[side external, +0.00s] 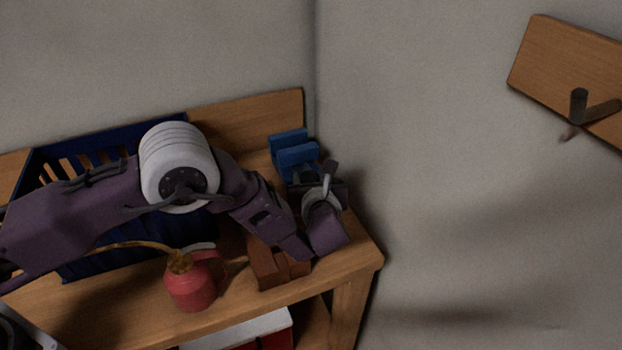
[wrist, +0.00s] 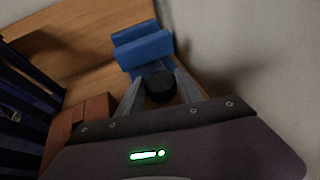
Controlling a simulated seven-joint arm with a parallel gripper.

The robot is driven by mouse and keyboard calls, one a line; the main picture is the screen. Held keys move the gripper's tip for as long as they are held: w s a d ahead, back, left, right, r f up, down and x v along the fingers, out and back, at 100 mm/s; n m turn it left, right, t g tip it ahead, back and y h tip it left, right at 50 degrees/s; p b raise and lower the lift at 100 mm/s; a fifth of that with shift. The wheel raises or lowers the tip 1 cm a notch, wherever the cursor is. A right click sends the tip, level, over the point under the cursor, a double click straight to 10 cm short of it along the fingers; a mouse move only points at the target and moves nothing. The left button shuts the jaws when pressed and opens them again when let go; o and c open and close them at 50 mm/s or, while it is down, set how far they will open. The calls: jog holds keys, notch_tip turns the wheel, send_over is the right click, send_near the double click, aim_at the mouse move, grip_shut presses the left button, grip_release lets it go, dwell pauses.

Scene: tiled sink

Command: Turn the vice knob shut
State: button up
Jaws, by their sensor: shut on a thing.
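The blue vice (side external: 293,150) stands on the wooden bench at its right end, near the wall corner. It also shows in the wrist view (wrist: 143,50), with its two blue jaws apart and a gap between them. Its round black knob (wrist: 161,88) faces my gripper. My gripper (wrist: 159,78) is shut on the knob, with one grey finger on each side of it. In the side view my gripper (side external: 307,175) is just in front of the vice and hides most of the knob.
A dark blue slatted crate (side external: 75,262) stands left, behind my arm. A red oil can (side external: 192,288) and brown blocks (side external: 270,268) sit near the bench's front edge (side external: 340,268), close below my arm. A wooden wall rack (side external: 555,65) with pegs hangs at upper right.

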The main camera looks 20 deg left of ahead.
jog(key=shift+r+m+h, duration=0.1)
jog(key=shift+m+h, duration=0.2)
jog(key=o, duration=1.4)
jog(key=shift+c, duration=0.2)
jog(key=shift+s, duration=0.1)
